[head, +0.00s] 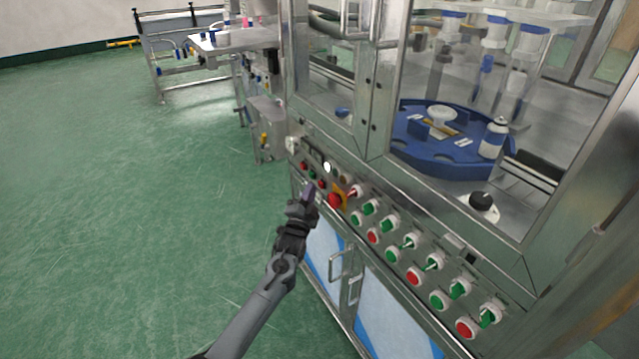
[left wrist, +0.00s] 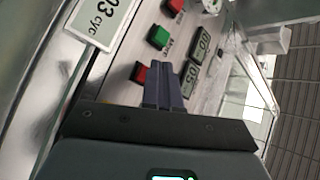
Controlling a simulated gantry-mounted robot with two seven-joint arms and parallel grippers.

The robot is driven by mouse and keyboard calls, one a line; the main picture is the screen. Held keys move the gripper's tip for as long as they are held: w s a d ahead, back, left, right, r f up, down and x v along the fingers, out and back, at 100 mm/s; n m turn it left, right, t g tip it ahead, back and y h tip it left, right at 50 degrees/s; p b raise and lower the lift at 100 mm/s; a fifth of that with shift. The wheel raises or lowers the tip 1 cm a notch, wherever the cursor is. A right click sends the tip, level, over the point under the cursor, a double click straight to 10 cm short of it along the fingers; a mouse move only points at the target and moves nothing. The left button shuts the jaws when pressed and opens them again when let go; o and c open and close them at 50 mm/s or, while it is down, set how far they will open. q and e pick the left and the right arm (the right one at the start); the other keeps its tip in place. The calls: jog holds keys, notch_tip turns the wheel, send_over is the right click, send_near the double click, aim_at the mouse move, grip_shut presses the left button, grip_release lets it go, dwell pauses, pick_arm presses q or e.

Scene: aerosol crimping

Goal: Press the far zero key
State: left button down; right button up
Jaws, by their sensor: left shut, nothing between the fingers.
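Small square keys sit at the far left end of the machine's front panel: a far red key (head: 303,165), a green key (head: 312,174) and a nearer red key (head: 322,184). Which one is the zero key I cannot read. My left gripper (head: 309,187) is shut and empty in front of these keys. In the left wrist view the shut fingers (left wrist: 161,72) are beside a red key (left wrist: 140,72), partly covering it; contact cannot be told. A green key (left wrist: 158,37) and another red key (left wrist: 173,5) lie beyond. My right gripper is not in view.
Two small displays (left wrist: 199,49) and a white "03 cyc" label (left wrist: 103,20) are near the keys. Open green floor (head: 120,220) lies left.

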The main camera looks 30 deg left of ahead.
pick_arm(q)
jog(key=shift+s+a, duration=0.1)
jog(key=shift+s, duration=0.1)
jog(key=s+p, duration=0.1)
jog(key=s+a+p, duration=0.1)
jog(key=s+p, duration=0.1)
jog(key=s+a+p, duration=0.1)
jog(key=shift+s+a+p, duration=0.1)
jog(key=shift+s+p, duration=0.15)
jog(key=shift+p, duration=0.05)
dwell(0.3)
dwell(0.4)
